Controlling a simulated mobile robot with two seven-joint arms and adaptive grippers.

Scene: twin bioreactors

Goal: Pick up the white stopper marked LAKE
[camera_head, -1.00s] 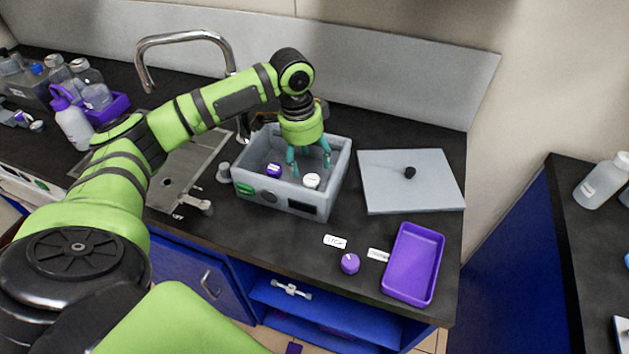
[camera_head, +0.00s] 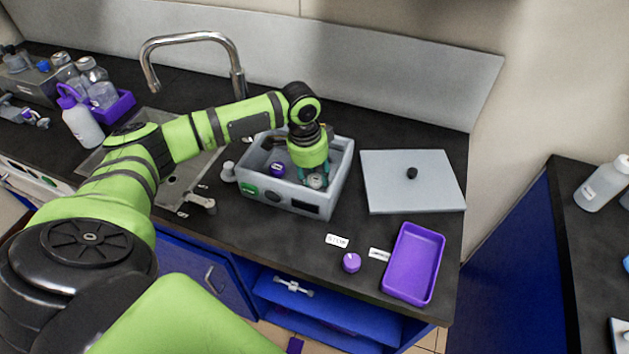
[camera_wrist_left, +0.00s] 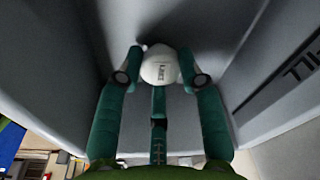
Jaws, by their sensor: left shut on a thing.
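There the white stopper (camera_head: 317,181) is partly hidden by the fingers. The stopper is at the box's front wall, and I cannot tell whether it still touches the floor. My right gripper is not in view.
A purple stopper (camera_head: 277,168) stands in the box, left of my gripper. A grey lid (camera_head: 412,190) with a black knob lies right of the box. A purple tray (camera_head: 414,264) and a purple knob (camera_head: 351,262) are nearer the front edge. A sink faucet (camera_head: 150,70) stands behind.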

